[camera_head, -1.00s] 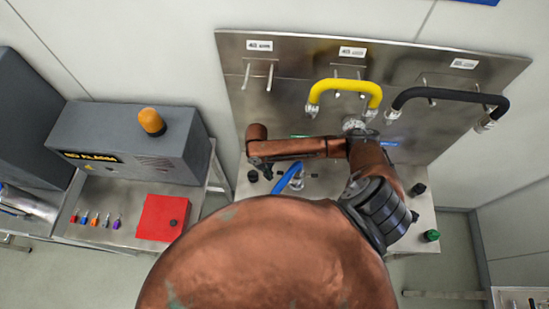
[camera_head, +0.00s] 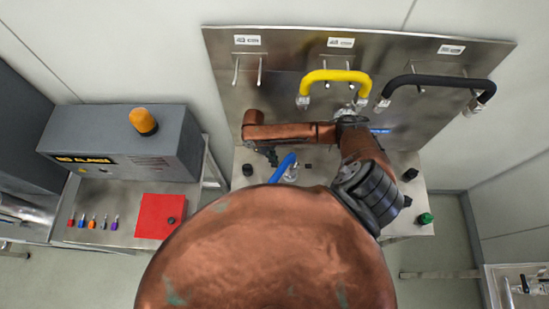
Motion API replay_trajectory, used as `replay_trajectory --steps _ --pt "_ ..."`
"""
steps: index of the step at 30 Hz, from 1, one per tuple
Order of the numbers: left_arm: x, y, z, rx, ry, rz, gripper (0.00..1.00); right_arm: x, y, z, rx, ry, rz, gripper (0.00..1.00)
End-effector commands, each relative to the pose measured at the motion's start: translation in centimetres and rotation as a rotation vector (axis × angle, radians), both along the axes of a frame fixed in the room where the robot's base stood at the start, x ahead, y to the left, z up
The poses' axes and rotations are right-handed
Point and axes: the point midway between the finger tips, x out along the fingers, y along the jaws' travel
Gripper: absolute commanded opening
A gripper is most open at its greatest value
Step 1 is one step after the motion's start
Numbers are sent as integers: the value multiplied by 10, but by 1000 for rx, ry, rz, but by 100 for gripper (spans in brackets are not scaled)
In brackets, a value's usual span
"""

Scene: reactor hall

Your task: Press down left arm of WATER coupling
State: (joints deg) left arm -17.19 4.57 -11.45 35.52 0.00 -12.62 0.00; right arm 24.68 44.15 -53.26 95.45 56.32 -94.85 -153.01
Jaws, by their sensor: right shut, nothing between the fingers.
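My right gripper (camera_head: 271,157) is the small dark part below the left end of my copper arm, over the bench in front of the panel. It is shut and empty. A blue hose (camera_head: 284,167) rises from the bench just right of it; a gap between them cannot be judged. A silver coupling (camera_head: 346,112) shows on the panel behind my arm, partly covered. A blue label (camera_head: 380,131) is right of it, too small to read. The left and right arms of the WATER coupling cannot be made out. My left gripper is not in view.
The steel panel (camera_head: 225,70) carries a yellow hose (camera_head: 335,76) and a black hose (camera_head: 440,80). The left pair of prongs (camera_head: 247,70) is bare. A green knob (camera_head: 425,218) is on the right.

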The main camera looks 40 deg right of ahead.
Motion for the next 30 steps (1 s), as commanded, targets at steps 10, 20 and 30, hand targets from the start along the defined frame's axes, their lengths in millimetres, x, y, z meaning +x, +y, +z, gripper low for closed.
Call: replay_trajectory --steps 10,20,30 --pt "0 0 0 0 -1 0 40 -1 0 -24 0 0 -2 0" --pt "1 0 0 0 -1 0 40 0 1 -45 -1 0 -2 0" --pt "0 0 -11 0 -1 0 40 -3 -5 -69 -2 -1 -1 0"
